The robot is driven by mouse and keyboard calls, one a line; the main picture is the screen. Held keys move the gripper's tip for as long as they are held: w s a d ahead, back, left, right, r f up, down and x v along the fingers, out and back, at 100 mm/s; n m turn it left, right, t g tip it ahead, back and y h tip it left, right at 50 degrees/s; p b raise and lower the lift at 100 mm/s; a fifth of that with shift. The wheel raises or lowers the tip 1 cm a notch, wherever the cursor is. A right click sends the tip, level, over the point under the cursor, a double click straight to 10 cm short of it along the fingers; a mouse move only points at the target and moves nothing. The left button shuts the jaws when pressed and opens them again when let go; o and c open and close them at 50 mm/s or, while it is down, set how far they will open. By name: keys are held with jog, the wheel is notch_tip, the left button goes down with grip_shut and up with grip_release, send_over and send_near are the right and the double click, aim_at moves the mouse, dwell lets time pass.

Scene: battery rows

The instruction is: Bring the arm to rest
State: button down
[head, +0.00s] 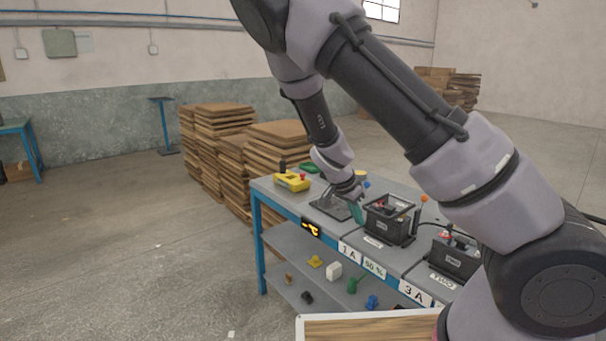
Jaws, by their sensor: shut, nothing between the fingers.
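My arm crosses the right half of the head view and reaches down over the grey workbench (284,187). My gripper (352,197) is small and partly hidden in this view. It is at the bench's left part, above or beside a dark flat tray (328,207); I cannot tell if it touches anything. It looks shut, with nothing visible held. A teal piece (357,213) shows right by it; whether it is part of the gripper is unclear. A black battery box (388,222) stands just to the right of the gripper.
A second black box (453,257) stands further right, partly behind my arm. A yellow device (291,181) sits at the bench's left end. Small coloured objects, including a white cube (334,270), lie on the lower shelf. Cardboard stacks (219,145) stand behind. The floor at left is clear.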

jog(key=s+d+r+n+y, duration=0.1)
jog(key=s+r+y, duration=0.3)
jog(key=r, duration=0.6)
jog(key=s+d+r+n+y, duration=0.1)
jog(key=s+r+n+y, duration=0.15)
jog(key=r, duration=0.75)
jog(key=s+d+r+n+t, duration=0.1)
jog(key=s+d+r+t, duration=0.1)
jog(key=s+r, duration=0.4)
jog(key=s+d+r+n+t, duration=0.2)
jog(key=s+d+r, duration=0.1)
jog(key=s+r, duration=0.4)
jog(key=shift+s+r+t, duration=0.25)
jog(key=shift+r+t, duration=0.15)
jog(key=shift+r, duration=0.25)
